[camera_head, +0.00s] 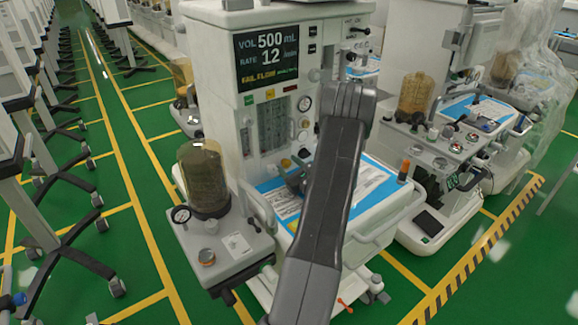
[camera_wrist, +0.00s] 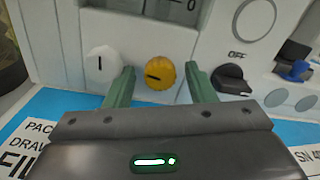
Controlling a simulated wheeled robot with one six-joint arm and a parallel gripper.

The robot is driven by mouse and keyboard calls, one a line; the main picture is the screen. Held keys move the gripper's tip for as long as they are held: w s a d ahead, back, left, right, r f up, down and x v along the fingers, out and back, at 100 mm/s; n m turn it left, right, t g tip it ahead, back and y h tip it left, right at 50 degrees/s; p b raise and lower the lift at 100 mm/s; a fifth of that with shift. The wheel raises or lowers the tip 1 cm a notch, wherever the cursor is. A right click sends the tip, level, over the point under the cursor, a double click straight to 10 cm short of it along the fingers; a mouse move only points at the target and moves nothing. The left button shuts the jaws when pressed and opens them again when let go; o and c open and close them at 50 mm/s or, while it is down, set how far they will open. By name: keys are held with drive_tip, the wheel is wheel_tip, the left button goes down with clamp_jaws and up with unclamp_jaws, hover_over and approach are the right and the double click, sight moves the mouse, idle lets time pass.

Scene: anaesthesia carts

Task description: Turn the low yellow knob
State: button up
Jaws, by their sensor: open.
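The yellow knob (camera_wrist: 159,74) shows in the wrist view on the lower front panel of the cart, a round knob with a dark slot mark lying near level. My gripper (camera_wrist: 160,82) is open, with one green finger on each side of the knob. The fingers look apart from it; the exact depth gap is hard to tell. In the head view my arm hides the yellow knob, and only part of my gripper (camera_head: 296,182) shows beside the arm, low in front of the panel.
A white knob (camera_wrist: 103,62) sits left of the yellow one, and a black knob (camera_wrist: 231,80) marked OFF sits to the right. A blue sheet with papers (camera_head: 372,182) covers the worktop below. A brown canister (camera_head: 204,180) stands at the cart's left.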

drive_tip(key=shift+c, duration=0.4)
drive_tip(key=c, duration=0.9)
drive_tip(key=m+b, duration=0.2)
drive_tip(key=shift+m, duration=0.3)
drive_tip(key=shift+m+b, duration=0.45)
drive_tip(key=shift+m, duration=1.75)
drive_tip(key=o, duration=1)
